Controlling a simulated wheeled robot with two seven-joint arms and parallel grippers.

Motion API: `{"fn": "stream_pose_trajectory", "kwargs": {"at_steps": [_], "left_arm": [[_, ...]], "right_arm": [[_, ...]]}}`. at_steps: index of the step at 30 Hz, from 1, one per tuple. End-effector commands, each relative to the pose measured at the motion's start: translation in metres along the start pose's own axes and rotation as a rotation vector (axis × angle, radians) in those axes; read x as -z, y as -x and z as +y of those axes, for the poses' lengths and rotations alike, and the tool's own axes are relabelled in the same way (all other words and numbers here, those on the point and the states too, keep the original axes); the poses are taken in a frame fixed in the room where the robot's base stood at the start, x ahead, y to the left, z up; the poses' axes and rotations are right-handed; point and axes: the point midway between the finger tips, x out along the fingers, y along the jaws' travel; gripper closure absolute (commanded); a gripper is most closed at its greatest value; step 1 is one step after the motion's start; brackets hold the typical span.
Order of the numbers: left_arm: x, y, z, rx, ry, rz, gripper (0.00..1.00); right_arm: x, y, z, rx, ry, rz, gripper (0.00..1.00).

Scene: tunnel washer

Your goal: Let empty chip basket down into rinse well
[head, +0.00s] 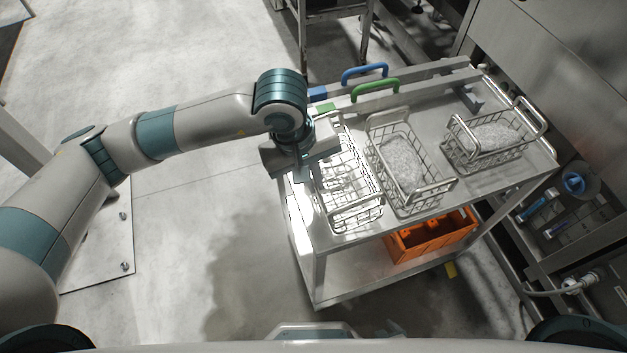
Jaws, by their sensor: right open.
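An empty wire chip basket (362,212) stands on the left part of the steel cart top. My left gripper (302,172) reaches in from the left, pointing down at the basket's left side near its far end. The wrist hides part of that end, and I cannot tell whether the fingers touch the basket or whether they are open or shut. Two more wire baskets, filled with grey chips, stand to the right: a middle one (403,166) and a right one (490,140). I cannot make out a rinse well. My right gripper is out of view.
The cart top (440,190) has bare strips between the baskets. A blue handle (365,71) and a green handle (376,88) rise at its far edge. An orange crate (432,236) sits on the lower shelf. Machine panels line the right; the floor at left is clear.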

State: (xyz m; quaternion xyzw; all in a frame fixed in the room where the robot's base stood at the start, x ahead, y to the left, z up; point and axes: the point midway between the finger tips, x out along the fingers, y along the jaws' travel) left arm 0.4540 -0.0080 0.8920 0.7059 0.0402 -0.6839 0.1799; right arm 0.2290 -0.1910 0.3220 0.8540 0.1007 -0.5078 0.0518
Motion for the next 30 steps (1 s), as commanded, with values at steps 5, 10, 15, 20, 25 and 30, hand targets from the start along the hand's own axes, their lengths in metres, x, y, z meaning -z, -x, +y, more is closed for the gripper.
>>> {"fn": "stream_pose_trajectory", "kwargs": {"at_steps": [5,10,15,20,25,30], "left_arm": [[0.000,0.009,0.002,-0.002,-0.001,0.001,1.00],[0.000,0.015,0.003,-0.001,0.000,0.002,1.00],[0.000,0.022,0.005,-0.001,0.000,0.001,1.00],[0.001,0.029,0.006,-0.001,-0.001,0.002,1.00],[0.000,0.033,0.007,-0.001,-0.001,0.001,1.00],[0.000,0.034,0.007,-0.001,0.000,0.000,1.00]], "right_arm": [[0.001,0.001,0.000,0.000,0.000,0.000,0.00],[0.001,0.001,0.000,0.000,0.000,0.000,0.00],[0.001,0.001,0.000,0.000,0.000,0.000,0.00],[0.001,0.002,0.000,0.000,0.000,0.000,0.00],[0.001,0.002,0.000,0.000,0.000,0.000,0.00],[0.001,0.002,0.000,0.000,0.000,0.000,0.00]]}}
